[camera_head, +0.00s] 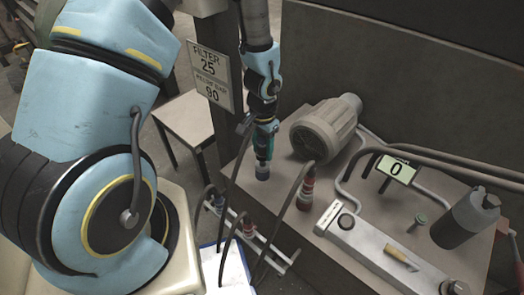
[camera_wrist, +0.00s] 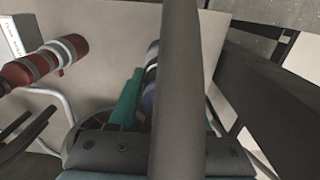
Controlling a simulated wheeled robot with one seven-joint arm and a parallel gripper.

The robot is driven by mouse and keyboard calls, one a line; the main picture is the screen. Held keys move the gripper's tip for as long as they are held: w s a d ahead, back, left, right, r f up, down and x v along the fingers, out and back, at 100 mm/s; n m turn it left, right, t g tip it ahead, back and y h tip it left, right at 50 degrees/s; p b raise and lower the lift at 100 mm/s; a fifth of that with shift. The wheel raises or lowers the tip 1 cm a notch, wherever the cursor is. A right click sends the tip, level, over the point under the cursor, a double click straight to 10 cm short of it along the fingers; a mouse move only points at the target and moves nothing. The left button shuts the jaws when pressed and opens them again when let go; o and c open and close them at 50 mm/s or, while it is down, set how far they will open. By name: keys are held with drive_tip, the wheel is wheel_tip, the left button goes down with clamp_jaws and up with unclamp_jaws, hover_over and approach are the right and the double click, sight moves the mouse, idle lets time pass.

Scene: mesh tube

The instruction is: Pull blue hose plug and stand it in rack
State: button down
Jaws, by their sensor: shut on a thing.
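My gripper (camera_head: 264,146) is shut on the blue hose plug (camera_head: 262,173) and holds it upright, tip down, by the front left part of the bench. In the wrist view my teal fingers (camera_wrist: 168,112) flank the blue plug (camera_wrist: 149,92), and a thick grey hose crosses in front, hiding much of it. A dark hose runs down from my gripper in the head view. I cannot tell whether the plug's tip touches anything.
A red banded plug (camera_head: 306,190) on a dark hose stands right of my gripper; it also shows in the wrist view (camera_wrist: 45,62). A grey motor (camera_head: 322,130) is close behind. A metal block (camera_head: 375,248) and a grey bottle (camera_head: 466,218) are farther right.

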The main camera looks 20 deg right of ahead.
drive_tip(key=shift+r+p, duration=0.95)
drive_tip(key=shift+r, duration=0.35)
